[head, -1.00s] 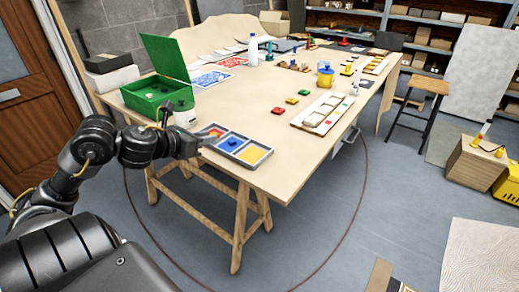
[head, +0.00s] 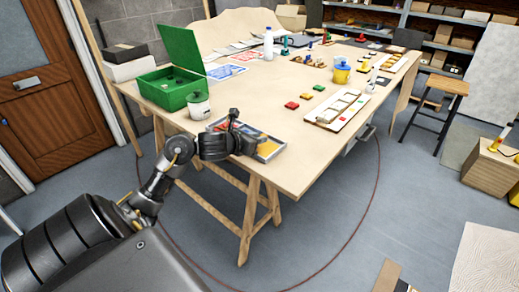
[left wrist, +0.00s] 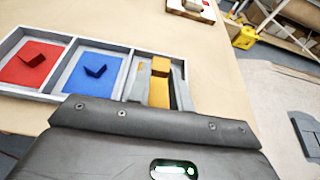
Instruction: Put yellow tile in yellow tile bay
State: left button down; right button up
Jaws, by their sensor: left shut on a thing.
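The tile tray (left wrist: 58,35) has a red, a blue and a yellow bay. It lies at the near table edge in the head view (head: 281,150). In the left wrist view a red tile (left wrist: 38,60) lies in the red bay and a blue tile (left wrist: 95,72) in the blue bay. My left gripper (left wrist: 160,80) is shut on the yellow tile (left wrist: 160,67), over the yellow bay. In the head view the gripper (head: 243,140) hides much of the tray, and part of the yellow bay (head: 268,148) shows. I cannot tell whether the tile touches the bay floor. My right gripper is out of view.
A white pot (head: 198,105) and an open green box (head: 170,88) stand behind the gripper. Small red tiles (head: 292,105) and a white panel (head: 338,110) lie farther right. The table between tray and panel is clear.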

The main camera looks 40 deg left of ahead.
pick_arm(q)
jog(key=shift+w+d+f, duration=0.1)
jog(key=shift+w+f, duration=0.15)
jog(key=shift+f, duration=0.1)
jog(key=shift+w+f, duration=0.15)
jog(key=shift+f, duration=1.5)
jog(key=shift+f, duration=0.1)
jog(key=c, duration=1.3)
grip_release()
jog(key=v, duration=1.2)
